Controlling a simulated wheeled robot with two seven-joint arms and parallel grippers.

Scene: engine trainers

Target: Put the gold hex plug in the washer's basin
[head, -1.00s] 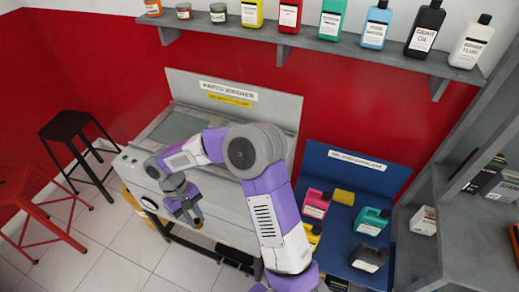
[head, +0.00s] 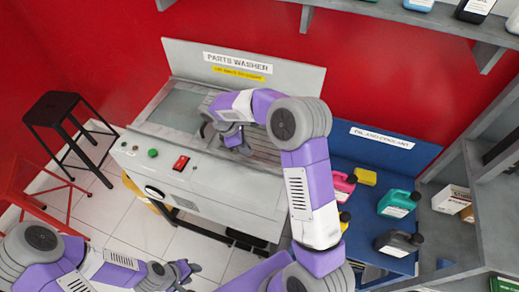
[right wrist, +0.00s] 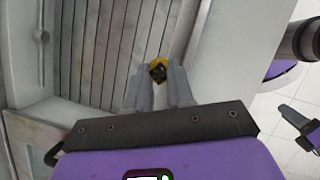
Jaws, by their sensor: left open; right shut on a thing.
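The parts washer (head: 200,190) stands against the red wall, with a labelled back panel. Its sunken basin (head: 178,108) shows at the top left, beside a ribbed grey surface (head: 262,150). My right gripper (head: 236,147) is over the ribbed part of the washer top. In the right wrist view it is shut on the gold hex plug (right wrist: 157,70), which has a dark centre and sits between the fingertips above the slats. The plug is hidden in the head view. My left gripper (head: 186,272) is open and empty, low in front of the washer.
A blue oil and coolant bench (head: 385,155) with several bottles stands right of the washer. A grey shelf (head: 395,12) runs above.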

